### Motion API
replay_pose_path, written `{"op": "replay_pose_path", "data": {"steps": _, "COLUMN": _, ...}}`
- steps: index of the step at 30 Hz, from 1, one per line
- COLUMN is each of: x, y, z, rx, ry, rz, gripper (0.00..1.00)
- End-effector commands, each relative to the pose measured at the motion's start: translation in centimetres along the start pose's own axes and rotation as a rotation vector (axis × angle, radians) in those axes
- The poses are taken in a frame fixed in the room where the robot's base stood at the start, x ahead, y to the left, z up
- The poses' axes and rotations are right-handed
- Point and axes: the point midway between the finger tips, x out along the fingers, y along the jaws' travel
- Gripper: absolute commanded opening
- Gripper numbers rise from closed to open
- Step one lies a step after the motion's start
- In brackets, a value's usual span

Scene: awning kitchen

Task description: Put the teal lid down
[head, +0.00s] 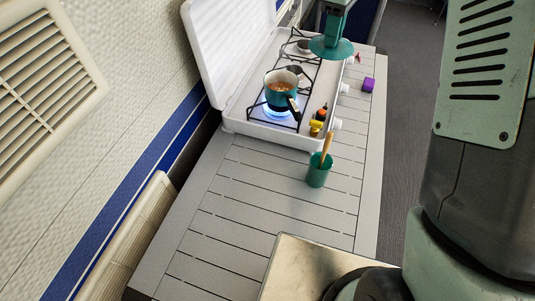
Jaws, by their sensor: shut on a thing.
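The teal lid (331,49) is a round disc in the upper middle of the head view. My gripper (333,28) is shut on it from above and holds it over the right side of the stove, near its far end. The part where the fingers meet the lid is small and hard to make out. A teal pot (284,92) with orange-brown food stands uncovered on the near burner, above a blue flame.
The white camp stove (240,112) has its cover raised at the left. A teal cup (317,172) holding a wooden utensil stands in front. Small yellow and orange items (317,125) lie on the stove's right side. The slatted table (250,200) has free room nearer.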

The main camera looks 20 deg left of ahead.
Motion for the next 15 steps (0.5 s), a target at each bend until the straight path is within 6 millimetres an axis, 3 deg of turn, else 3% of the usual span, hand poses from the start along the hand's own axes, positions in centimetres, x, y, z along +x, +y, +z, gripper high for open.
{"op": "replay_pose_path", "data": {"steps": 1, "x": -0.8, "y": -0.3, "z": 2.5, "rx": 0.145, "ry": 0.001, "rz": 0.002, "gripper": 0.0}}
{"op": "replay_pose_path", "data": {"steps": 3, "x": -1.4, "y": -1.0, "z": 5.4, "rx": 0.349, "ry": 0.001, "rz": 0.001, "gripper": 0.0}}
{"op": "replay_pose_path", "data": {"steps": 6, "x": -2.1, "y": -2.1, "z": 8.8, "rx": 0.599, "ry": 0.0, "rz": 0.0, "gripper": 0.0}}
{"op": "replay_pose_path", "data": {"steps": 15, "x": -2.9, "y": -5.0, "z": 14.7, "rx": 1.069, "ry": 0.0, "rz": -0.002, "gripper": 0.0}}
